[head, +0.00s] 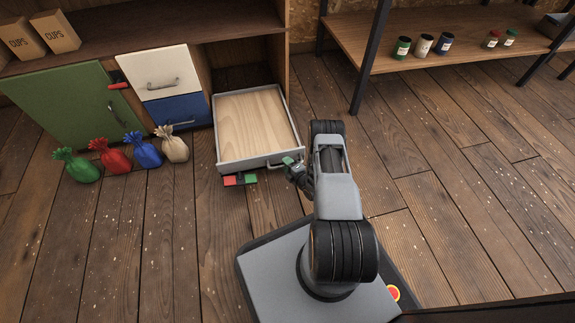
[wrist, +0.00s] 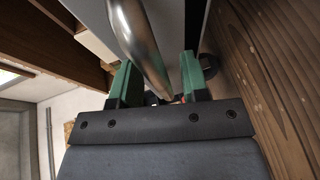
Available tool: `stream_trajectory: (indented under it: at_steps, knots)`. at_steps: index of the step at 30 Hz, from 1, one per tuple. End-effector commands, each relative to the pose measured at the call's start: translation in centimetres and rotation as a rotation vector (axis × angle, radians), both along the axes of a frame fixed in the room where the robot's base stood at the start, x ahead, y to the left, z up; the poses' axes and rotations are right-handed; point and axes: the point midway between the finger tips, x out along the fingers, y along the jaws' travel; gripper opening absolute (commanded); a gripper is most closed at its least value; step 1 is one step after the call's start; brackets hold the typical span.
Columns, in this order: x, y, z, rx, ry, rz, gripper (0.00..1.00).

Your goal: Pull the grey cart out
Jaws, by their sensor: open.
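The grey cart (head: 219,132) is a shallow tray with a pale wood floor. It stands well out of the cabinet, and its inside looks empty. Its metal handle (head: 289,163) is on the right part of the front face. My gripper (head: 292,166) is at that handle. In the wrist view the handle (wrist: 138,42) runs between the green fingertips of my gripper (wrist: 158,80). The fingers are apart, on either side of the bar. I cannot tell whether either finger touches it.
Red, blue and green flat pieces (head: 239,179) lie on the floor by the cart's front. Several tied sacks (head: 146,151) stand left, before a green door (head: 70,105) and white (head: 155,70) and blue drawers (head: 180,112). A shelf (head: 400,68) with jars is at right.

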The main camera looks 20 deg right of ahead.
Motion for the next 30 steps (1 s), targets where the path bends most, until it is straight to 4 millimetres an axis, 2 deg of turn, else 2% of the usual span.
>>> stream_trajectory:
  at_steps: [3,16,30]
  knots:
    - [0.01,0.06,0.01,0.000,0.000,0.001,0.41]
    - [-0.06,-0.13,0.00,0.000,0.000,-0.003,0.00]
    - [-0.49,-0.59,0.03,0.000,0.001,-0.009,0.00]
